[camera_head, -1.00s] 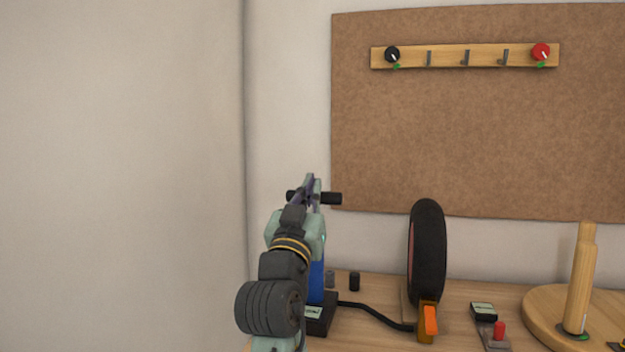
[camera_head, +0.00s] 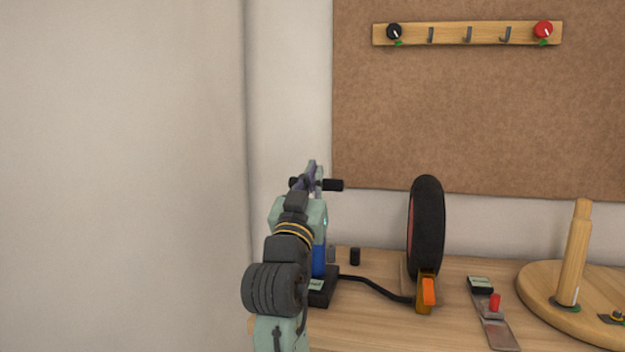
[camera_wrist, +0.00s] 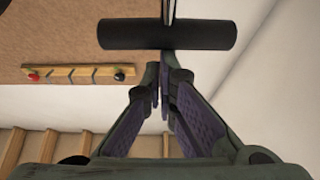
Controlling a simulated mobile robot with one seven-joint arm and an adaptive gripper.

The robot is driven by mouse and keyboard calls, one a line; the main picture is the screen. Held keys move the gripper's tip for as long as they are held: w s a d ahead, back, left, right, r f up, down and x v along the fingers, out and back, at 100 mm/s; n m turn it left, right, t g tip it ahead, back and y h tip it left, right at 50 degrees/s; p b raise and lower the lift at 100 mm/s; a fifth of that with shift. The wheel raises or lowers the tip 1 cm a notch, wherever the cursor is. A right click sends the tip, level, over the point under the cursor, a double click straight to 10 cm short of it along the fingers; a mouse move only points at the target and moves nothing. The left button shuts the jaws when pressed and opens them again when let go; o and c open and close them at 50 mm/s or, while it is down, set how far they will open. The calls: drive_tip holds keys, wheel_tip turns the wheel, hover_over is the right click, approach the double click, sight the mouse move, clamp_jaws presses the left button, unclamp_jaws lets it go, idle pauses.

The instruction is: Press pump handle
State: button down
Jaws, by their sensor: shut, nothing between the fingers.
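The pump stands at the table's left end. Its black bar handle (camera_head: 333,185) shows partly behind my gripper, and its blue body (camera_head: 319,262) is mostly hidden by my arm. My gripper (camera_head: 311,170) is at the middle of the handle, with its fingers together and empty. In the wrist view, which is turned over, the handle (camera_wrist: 200,34) lies across the top with a thin rod (camera_wrist: 169,10) beyond it. My fingertips (camera_wrist: 160,75) are right by the handle's middle. I cannot tell for certain that they touch.
A black hose (camera_head: 375,288) runs from the pump to an upright tyre (camera_head: 427,225). A device with a red knob (camera_head: 494,302) and a round wooden base with a post (camera_head: 575,255) stand to the right. A hook rack (camera_head: 450,34) hangs on the brown board (camera_head: 480,120). The wall is close on the left.

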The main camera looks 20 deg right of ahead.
drive_tip(key=r+b+v, duration=0.1)
drive_tip(key=b+v, duration=0.1)
drive_tip(key=v, duration=0.8)
drive_tip(key=shift+s+a+b, duration=0.2)
drive_tip(key=shift+s+b, duration=0.05)
drive_tip(key=shift+b, duration=0.15)
idle(0.6)
